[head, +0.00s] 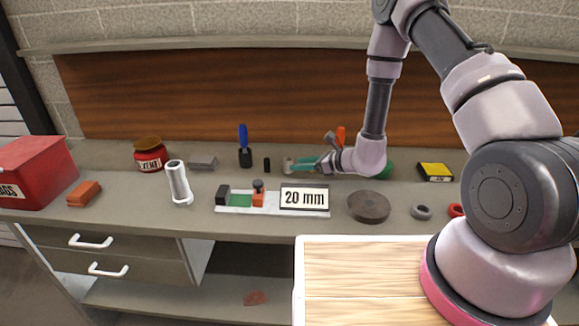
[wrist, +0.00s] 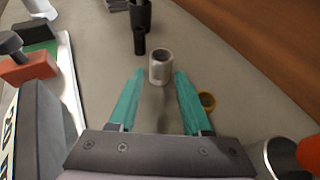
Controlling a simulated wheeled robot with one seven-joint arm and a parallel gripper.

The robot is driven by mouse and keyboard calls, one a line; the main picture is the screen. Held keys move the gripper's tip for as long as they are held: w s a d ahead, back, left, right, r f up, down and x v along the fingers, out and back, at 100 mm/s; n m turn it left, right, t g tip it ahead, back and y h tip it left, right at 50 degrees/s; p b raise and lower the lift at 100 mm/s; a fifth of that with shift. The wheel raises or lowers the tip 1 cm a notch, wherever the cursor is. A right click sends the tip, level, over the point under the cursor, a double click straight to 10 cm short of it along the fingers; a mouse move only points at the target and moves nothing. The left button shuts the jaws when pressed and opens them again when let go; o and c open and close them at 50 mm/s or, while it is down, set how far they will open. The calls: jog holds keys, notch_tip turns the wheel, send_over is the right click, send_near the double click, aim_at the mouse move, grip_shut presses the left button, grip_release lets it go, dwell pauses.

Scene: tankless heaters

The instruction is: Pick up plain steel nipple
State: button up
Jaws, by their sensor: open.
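A short grey metal tube that looks like the plain steel nipple (wrist: 161,66) stands upright on the bench, its open top showing in the wrist view. In the head view it shows as a small grey piece (head: 288,164) beside my fingers. My gripper (wrist: 159,77) is open, with its teal fingers spread and pointing along the bench. The tube stands between and slightly beyond the fingertips, with no clear contact. In the head view my gripper (head: 304,164) is low over the back of the bench.
A small black cylinder (wrist: 139,40) stands just beyond the tube. A yellowish ring (wrist: 207,101) lies by the right finger. The 20 mm gauge (head: 304,198) is in front, with a brown disc (head: 369,206) to its right. A blue-handled brush (head: 244,150) stands left. A wooden back panel (head: 220,100) rises behind.

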aim_at(288, 162)
jog(key=shift+r+x, duration=0.15)
jog(key=shift+x, duration=1.25)
jog(key=shift+r+x, duration=0.1)
jog(key=shift+x, duration=1.3)
jog(key=shift+r, duration=0.1)
grip_shut()
jog(key=shift+r, duration=0.1)
